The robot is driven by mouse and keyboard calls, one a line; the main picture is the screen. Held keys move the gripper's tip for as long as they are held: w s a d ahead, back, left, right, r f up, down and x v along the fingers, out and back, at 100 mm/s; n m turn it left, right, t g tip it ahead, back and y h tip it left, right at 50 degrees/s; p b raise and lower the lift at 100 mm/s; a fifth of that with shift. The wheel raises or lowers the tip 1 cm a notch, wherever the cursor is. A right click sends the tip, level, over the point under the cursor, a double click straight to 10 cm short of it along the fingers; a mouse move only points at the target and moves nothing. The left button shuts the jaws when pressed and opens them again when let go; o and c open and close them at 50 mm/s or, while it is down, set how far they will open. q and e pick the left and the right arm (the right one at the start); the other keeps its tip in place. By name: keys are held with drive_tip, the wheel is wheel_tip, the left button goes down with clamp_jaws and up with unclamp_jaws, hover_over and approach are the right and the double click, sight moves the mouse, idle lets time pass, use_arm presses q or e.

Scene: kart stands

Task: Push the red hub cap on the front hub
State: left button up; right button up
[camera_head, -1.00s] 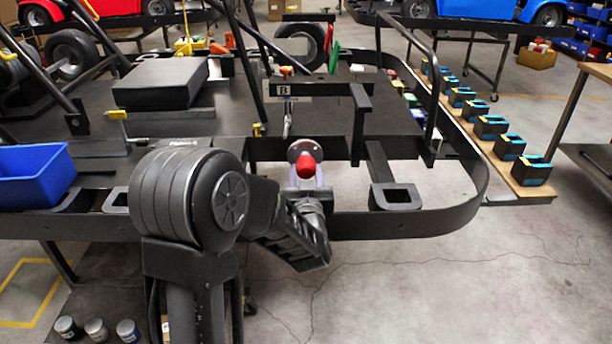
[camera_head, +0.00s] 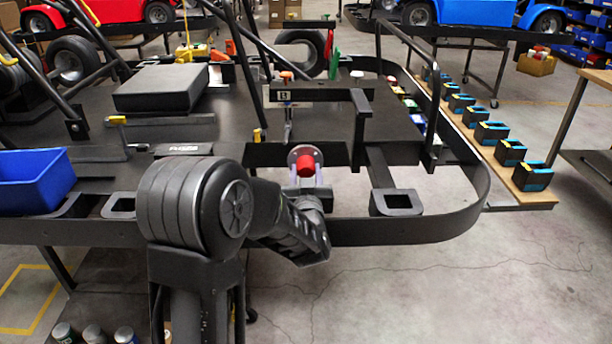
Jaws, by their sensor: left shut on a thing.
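The red hub cap (camera_head: 306,165) is at the front hub (camera_head: 294,154), a round metal flange on the kart frame. My left gripper (camera_head: 306,178) is shut on the cap, its pale fingers showing just below it. My left arm comes in from the lower left and hides the space below the wrist. The cap overlaps the hub's face in this view; whether it touches or is seated cannot be told. My right gripper is not in view.
The kart's black bumper rail (camera_head: 410,230) curves around on the right. A blue bin (camera_head: 35,180) is at the left. A black box (camera_head: 160,88) lies on the kart floor. Several dark blocks stand on a wooden board (camera_head: 520,190) at the right.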

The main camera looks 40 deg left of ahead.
use_arm(q)
drive_tip(key=shift+w, duration=0.1)
drive_tip(key=o, duration=1.4)
drive_tip(key=v, duration=0.7)
drive_tip(key=shift+s+d, duration=0.2)
drive_tip(key=shift+s, duration=0.1)
